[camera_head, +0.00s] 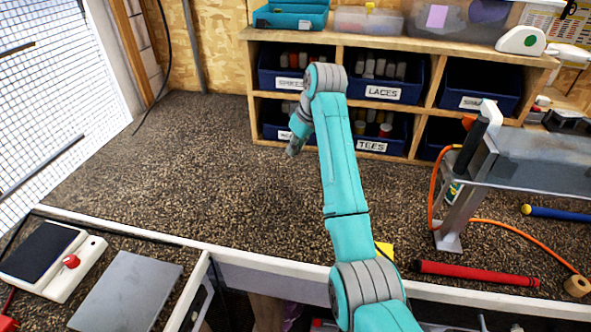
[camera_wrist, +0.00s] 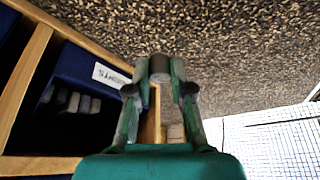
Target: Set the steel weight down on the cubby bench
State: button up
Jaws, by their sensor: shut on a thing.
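The steel weight (camera_wrist: 159,66) is a small grey cylinder between my fingertips in the wrist view. My gripper (camera_wrist: 159,72) is shut on it. The cubby bench (camera_head: 190,170) has a brown speckled top, which also fills the upper part of the wrist view (camera_wrist: 240,60). The weight appears above this top; I cannot tell how large the gap is.
The wooden cubby unit (camera_head: 432,47) with labelled blue bins (camera_head: 397,93) stands behind my gripper. A grey metal stand (camera_head: 530,155), an orange cord (camera_head: 520,235) and a red grip (camera_head: 475,274) lie to the right. The bench left of my gripper is clear up to the mesh (camera_head: 50,90).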

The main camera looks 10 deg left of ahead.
aim_at(293, 173)
notch_tip(293, 173, down, 8)
jog(key=shift+r, duration=0.2)
jog(key=shift+f, duration=0.1)
jog(key=o, duration=0.8)
jog(key=v, duration=1.2)
